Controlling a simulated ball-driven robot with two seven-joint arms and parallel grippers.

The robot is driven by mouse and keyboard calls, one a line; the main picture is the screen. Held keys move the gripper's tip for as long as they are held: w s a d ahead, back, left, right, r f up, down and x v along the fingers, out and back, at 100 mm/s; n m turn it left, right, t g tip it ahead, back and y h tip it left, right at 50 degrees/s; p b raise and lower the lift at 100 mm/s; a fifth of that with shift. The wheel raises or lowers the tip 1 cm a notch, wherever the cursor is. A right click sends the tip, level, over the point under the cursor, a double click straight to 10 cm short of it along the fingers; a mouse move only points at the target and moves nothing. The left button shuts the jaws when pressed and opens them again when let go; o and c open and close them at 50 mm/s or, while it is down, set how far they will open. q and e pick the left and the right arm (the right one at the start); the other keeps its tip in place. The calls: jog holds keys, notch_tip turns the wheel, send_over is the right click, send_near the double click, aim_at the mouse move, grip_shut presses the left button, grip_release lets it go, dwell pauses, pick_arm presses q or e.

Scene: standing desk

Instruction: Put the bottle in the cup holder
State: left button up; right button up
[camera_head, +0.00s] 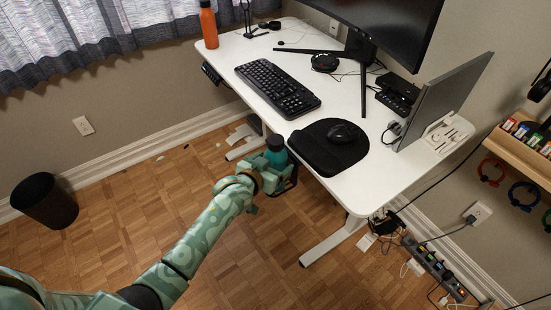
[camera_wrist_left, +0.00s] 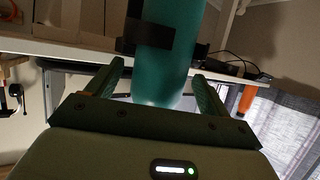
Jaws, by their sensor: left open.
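The teal bottle (camera_head: 276,157) stands just off the front edge of the desk in the head view, with a dark top. In the left wrist view the bottle (camera_wrist_left: 165,70) sits between and beyond my fingers. The cup holder (camera_wrist_left: 150,38) shows there as a black band across the bottle, with black parts at both sides; the bottle appears to be inside it. The holder is hard to make out in the head view. My left gripper (camera_head: 281,180) is open around the bottle, with a finger on each side; its fingers also show in the left wrist view (camera_wrist_left: 158,72). I cannot tell whether they touch it. My right gripper is not in view.
The white desk (camera_head: 222,58) holds a keyboard (camera_head: 278,88), a mouse (camera_head: 342,133) on a black mat, monitors (camera_head: 375,20) and an orange bottle (camera_head: 208,27). A black bin (camera_head: 45,202) stands at the left. The floor between is mostly clear.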

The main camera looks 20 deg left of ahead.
pick_arm(q)
jog(key=p+v, duration=0.3)
jog(key=v, duration=0.6)
jog(key=shift+s+r+p, duration=0.15)
jog(key=shift+s+p, duration=0.15)
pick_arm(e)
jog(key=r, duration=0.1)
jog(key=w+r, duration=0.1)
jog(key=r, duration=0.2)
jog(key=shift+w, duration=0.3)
pick_arm(q)
jog(key=s+a+f+g+y, duration=0.25)
jog(key=s+f+g, duration=0.45)
jog(key=s+f, duration=1.7)
jog(key=s+a+f+g, duration=0.1)
jog(key=s+f+g, duration=0.2)
jog(key=s, duration=1.1)
jog(key=s+a+f+m+g, duration=0.1)
jog(key=s+f, duration=0.6)
jog(key=s, duration=0.7)
jog(key=shift+a+m+g, duration=0.3)
jog(key=shift+a+g, duration=0.15)
jog(key=shift+g, duration=0.65)
jog(key=shift+f, duration=0.15)
